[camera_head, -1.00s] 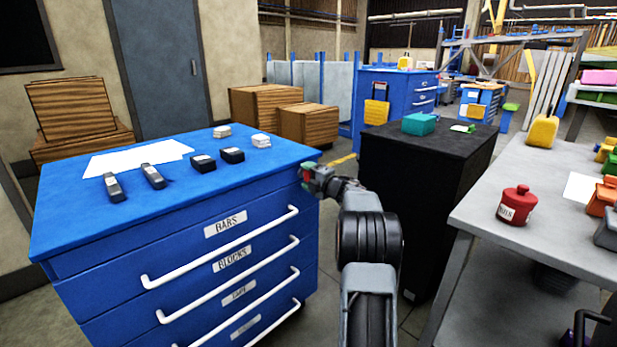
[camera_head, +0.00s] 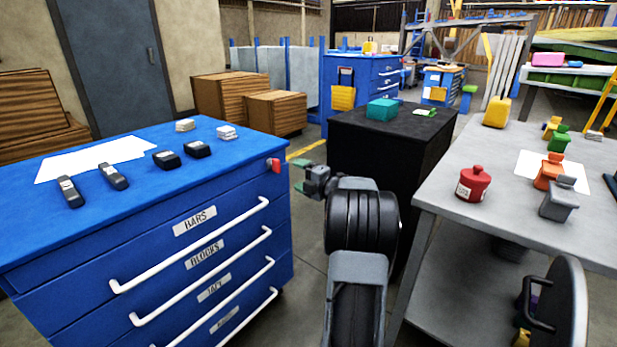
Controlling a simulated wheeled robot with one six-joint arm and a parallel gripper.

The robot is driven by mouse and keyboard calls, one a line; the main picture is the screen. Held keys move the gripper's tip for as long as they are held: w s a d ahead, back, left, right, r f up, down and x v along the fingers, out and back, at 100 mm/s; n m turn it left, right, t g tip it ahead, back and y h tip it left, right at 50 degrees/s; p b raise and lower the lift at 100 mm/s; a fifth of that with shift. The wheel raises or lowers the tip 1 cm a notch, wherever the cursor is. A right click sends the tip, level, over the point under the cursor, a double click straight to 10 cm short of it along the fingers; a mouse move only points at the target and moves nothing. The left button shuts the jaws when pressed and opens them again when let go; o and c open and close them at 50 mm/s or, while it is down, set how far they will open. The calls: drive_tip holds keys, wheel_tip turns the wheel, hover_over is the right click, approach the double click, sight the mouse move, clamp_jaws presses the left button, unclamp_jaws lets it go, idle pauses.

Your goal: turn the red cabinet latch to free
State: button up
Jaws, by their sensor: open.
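The red latch (camera_head: 274,165) is a small red piece on the upper right front corner of the blue cabinet (camera_head: 120,262). My gripper (camera_head: 303,178) is just right of the latch in the picture, with its fingers pointing left toward it. The fingers are open and a small gap shows between them and the latch. Nothing is held. The latch's exact turn is too small to tell. The cabinet's drawers, with white bar handles, are shut.
Bars, dark blocks and a white sheet (camera_head: 95,160) lie on the cabinet top. A black cabinet (camera_head: 375,150) with a teal box stands behind my arm. A grey bench (camera_head: 500,180) with a red jar (camera_head: 473,184) is at right. Floor shows between cabinet and bench.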

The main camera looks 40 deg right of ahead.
drive_tip(key=shift+s+d, duration=0.15)
drive_tip(key=shift+s, duration=0.65)
drive_tip(key=shift+s+d, duration=0.1)
drive_tip(key=shift+s, duration=0.65)
drive_tip(key=w+a+r+m+g+h+p, duration=0.1)
drive_tip(key=a+r+m+h+p, duration=0.35)
drive_tip(key=r+p, duration=0.35)
drive_tip(key=w+a+r+m+g+h+p, duration=0.1)
drive_tip(key=a+r+m+g+h+p, duration=0.15)
drive_tip(key=a+r+m+p, duration=0.55)
drive_tip(key=s+a+r+m+g+y+p, duration=0.2)
drive_tip(key=s+a+m+g+p, duration=0.2)
drive_tip(key=s+a+p, duration=0.3)
drive_tip(key=s+a+r+m+g+y+p, duration=0.2)
drive_tip(key=s+a+g+p, duration=0.4)
drive_tip(key=s+a, duration=0.8)
drive_tip(key=shift+s+a+r+m+g+p, duration=0.15)
drive_tip(key=shift+s+r+m+g+p, duration=0.3)
drive_tip(key=shift+s+r+m, duration=0.55)
drive_tip(key=shift+s+f, duration=0.1)
drive_tip(key=shift+f, duration=0.05)
